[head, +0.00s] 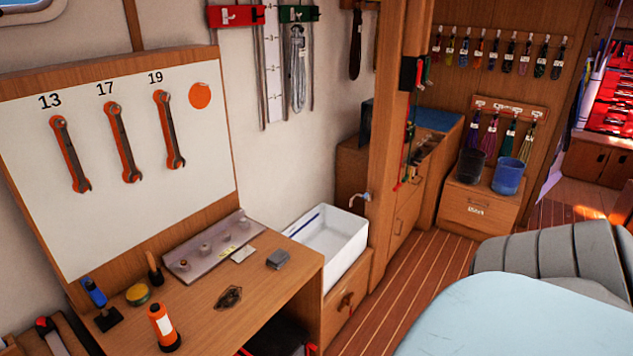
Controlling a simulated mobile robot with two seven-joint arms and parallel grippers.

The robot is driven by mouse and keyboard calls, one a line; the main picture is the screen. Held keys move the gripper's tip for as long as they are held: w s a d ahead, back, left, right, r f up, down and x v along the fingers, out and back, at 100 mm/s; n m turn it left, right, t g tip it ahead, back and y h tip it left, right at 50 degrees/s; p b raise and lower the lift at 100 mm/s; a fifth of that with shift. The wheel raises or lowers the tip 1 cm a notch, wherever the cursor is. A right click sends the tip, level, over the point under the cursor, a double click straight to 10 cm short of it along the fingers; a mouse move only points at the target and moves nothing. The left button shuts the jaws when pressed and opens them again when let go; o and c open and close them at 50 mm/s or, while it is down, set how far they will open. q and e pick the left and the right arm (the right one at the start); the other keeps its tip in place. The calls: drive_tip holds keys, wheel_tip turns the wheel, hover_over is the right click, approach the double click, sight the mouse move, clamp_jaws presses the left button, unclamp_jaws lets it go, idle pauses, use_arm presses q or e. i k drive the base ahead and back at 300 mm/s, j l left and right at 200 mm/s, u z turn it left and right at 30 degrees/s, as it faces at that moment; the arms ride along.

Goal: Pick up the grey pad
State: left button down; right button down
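The grey pad (278,259) is a small dark grey block lying flat on the wooden workbench (217,301), near its right edge. Nothing touches it, and its top and front side are in clear view. A small pale square (243,254) lies just to its left. Neither of my grippers shows in the head view.
A metal strip with knobs (215,247) lies behind the pad. An orange-and-white torch (163,328), a yellow-green tin (138,294) and a dark fitting (229,298) are on the bench. A white sink (330,243) stands to the right. Wrenches hang on the board (60,220).

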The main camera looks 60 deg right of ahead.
sight(276, 260)
drive_tip(key=z, duration=1.45)
